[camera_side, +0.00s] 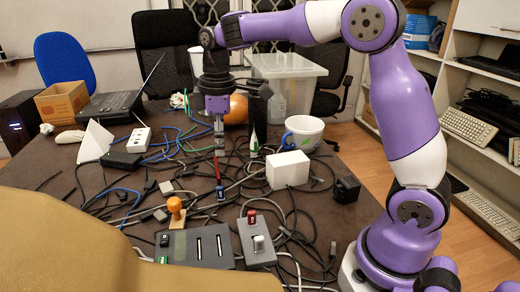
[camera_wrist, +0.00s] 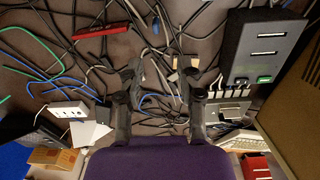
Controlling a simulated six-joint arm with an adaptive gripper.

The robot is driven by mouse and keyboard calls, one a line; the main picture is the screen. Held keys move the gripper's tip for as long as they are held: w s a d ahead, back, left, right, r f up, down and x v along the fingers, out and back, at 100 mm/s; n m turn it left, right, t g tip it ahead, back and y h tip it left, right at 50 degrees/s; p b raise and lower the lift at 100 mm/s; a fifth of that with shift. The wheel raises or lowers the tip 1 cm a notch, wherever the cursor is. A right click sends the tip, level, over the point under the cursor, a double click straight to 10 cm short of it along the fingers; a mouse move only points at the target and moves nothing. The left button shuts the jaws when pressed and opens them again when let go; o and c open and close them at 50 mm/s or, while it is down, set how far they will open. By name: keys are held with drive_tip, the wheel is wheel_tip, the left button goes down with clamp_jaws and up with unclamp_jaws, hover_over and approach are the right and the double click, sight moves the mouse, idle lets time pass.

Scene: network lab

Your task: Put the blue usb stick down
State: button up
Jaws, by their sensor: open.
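A small blue piece, likely the blue usb stick (camera_side: 220,190), lies low among the cables on the dark table, below my gripper in the side view. A small blue piece near the top of the wrist view (camera_wrist: 155,25) may be the same thing; it is too small to be sure. My gripper (camera_side: 218,148) points down above the cables. In the wrist view its two fingers (camera_wrist: 160,78) stand apart, with only cables and the table seen between them. I see nothing held.
Cables cover much of the table. A dark slotted box (camera_side: 200,247) and a grey box with switches (camera_side: 256,243) stand in front. A white block (camera_side: 288,170) and a mug (camera_side: 303,133) are to the right, a green-and-white bottle (camera_side: 254,145) close beside my gripper. An orange-topped stamp (camera_side: 176,206) stands left.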

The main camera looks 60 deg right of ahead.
drive_tip(key=s+a+r+m+t, duration=0.1)
drive_tip(key=s+m+t, duration=0.4)
drive_tip(key=s, duration=1)
drive_tip(key=a+m, duration=0.1)
drive_tip(key=m, duration=0.2)
drive_tip(key=shift+s+r, duration=0.35)
drive_tip(key=shift+s, duration=0.05)
